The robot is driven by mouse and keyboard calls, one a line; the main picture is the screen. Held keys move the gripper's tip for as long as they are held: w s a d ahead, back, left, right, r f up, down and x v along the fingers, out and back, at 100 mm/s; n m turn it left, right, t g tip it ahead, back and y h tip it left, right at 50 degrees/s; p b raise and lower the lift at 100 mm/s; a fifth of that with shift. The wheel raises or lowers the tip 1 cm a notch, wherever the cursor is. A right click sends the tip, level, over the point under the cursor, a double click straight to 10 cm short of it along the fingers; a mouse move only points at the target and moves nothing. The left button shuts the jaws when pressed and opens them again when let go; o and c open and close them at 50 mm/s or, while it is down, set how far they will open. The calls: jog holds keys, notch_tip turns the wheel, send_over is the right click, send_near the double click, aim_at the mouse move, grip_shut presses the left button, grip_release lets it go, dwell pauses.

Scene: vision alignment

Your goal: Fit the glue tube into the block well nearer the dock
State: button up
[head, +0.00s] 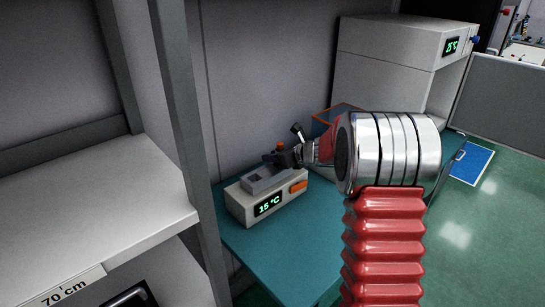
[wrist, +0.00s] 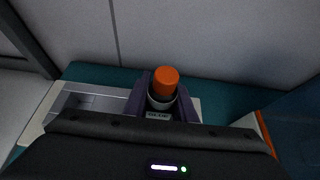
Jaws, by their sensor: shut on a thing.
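The glue tube, with an orange cap (head: 280,146), is held upright in my gripper (head: 285,158). In the wrist view the orange cap (wrist: 165,81) and a pale collar show between the dark fingers, which are shut on the tube. The gripper is over the right part of the grey block (head: 262,181) on top of a white unit reading 15 °C (head: 245,205). One square well (wrist: 82,99) shows open and empty left of the gripper. The tube's lower end is hidden, so I cannot tell whether it is in a well.
The unit stands on a teal bench (head: 290,250) against the grey wall. A shelf post (head: 180,110) and white shelf (head: 95,205) are on the left. A larger white cabinet (head: 390,70) stands at the back right. A blue floor panel (head: 472,165) lies on the right.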

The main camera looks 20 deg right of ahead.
jog(key=o, duration=1.1)
jog(key=v, duration=1.2)
